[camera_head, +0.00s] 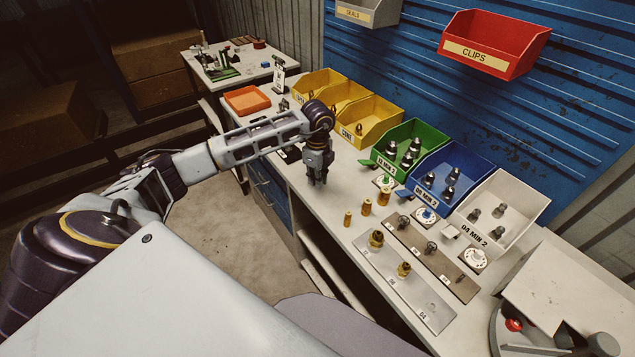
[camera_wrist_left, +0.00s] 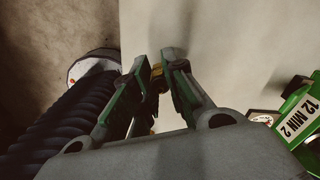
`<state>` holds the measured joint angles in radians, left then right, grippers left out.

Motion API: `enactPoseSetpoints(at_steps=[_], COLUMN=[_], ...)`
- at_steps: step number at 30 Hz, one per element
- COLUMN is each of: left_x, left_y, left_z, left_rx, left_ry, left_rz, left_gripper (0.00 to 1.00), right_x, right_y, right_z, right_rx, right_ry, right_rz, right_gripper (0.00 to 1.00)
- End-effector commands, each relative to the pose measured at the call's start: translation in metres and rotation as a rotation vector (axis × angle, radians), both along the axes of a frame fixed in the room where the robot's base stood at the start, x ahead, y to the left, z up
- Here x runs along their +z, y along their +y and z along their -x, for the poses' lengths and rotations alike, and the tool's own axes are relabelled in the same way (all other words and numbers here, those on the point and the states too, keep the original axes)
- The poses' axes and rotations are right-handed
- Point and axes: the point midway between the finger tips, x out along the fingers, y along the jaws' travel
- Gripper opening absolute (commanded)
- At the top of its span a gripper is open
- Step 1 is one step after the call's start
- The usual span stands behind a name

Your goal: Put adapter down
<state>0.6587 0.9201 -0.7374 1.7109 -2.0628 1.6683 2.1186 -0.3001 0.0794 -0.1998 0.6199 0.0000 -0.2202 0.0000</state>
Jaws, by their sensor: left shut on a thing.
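My left gripper (camera_head: 317,180) points down over the bench top, in front of the yellow bins. In the left wrist view my left gripper (camera_wrist_left: 163,68) is shut on a small brass-coloured adapter (camera_wrist_left: 156,82), mostly hidden by the fingers. I cannot tell whether the adapter touches the bench. Several other brass pieces stand upright to the right of the gripper, among them a short one (camera_head: 347,218), a middle one (camera_head: 367,207) and a taller one (camera_head: 384,197). My right gripper is not in view.
Yellow bins (camera_head: 373,121), a green bin (camera_head: 410,146), a blue bin (camera_head: 455,174) and a white bin (camera_head: 500,208) line the back. A metal plate (camera_head: 430,307) with brass fittings lies at the front right. An orange tray (camera_head: 246,100) sits far left. Bench around the gripper is clear.

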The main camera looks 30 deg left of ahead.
Motion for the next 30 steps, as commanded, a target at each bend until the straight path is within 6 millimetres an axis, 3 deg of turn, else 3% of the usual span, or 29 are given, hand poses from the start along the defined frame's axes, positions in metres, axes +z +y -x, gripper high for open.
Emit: enactPoseSetpoints(at_steps=[15,30], left_x=[0.07,0.08], left_y=[0.0,0.0], left_z=[-0.001,0.0], left_rx=[0.0,0.0], left_ry=[-0.002,-0.001], left_rz=[0.0,0.0], left_gripper=[0.0,0.0], right_x=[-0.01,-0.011], right_y=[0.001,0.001], right_z=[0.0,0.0], right_rx=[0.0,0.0], right_ry=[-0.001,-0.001], right_rz=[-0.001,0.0], right_gripper=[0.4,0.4])
